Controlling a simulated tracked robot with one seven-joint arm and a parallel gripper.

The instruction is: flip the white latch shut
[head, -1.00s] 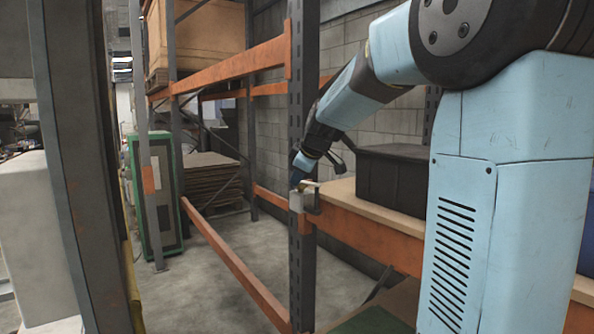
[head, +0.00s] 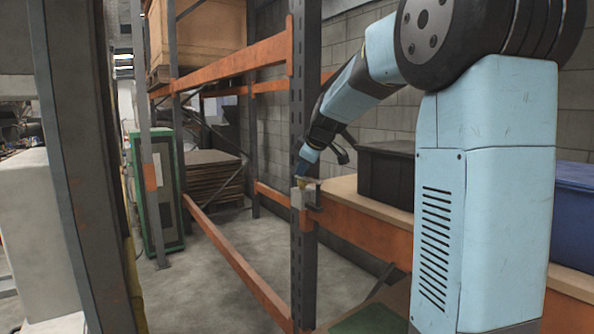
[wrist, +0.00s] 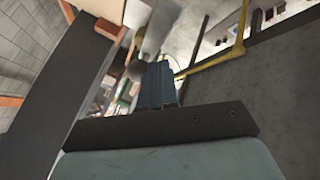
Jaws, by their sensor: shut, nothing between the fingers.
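A small pale grey-white block (head: 297,198) sits on the rack post in the head view, at the end of the shelf beam. A small yellowish piece (head: 302,183) shows on top of it. I cannot tell which of these parts is the latch, or its angle. My gripper (head: 300,175) points down just above the block; contact cannot be told. In the wrist view the blue fingers (wrist: 155,80) are together, with nothing seen between them. A white part (wrist: 137,14) and a blurred grey part (wrist: 160,28) show beyond the fingertips.
The rack post (head: 303,260) and orange beam (head: 365,232) stand close to my gripper. A black bin (head: 385,180) and a blue bin (head: 575,215) are on the shelf to the right.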

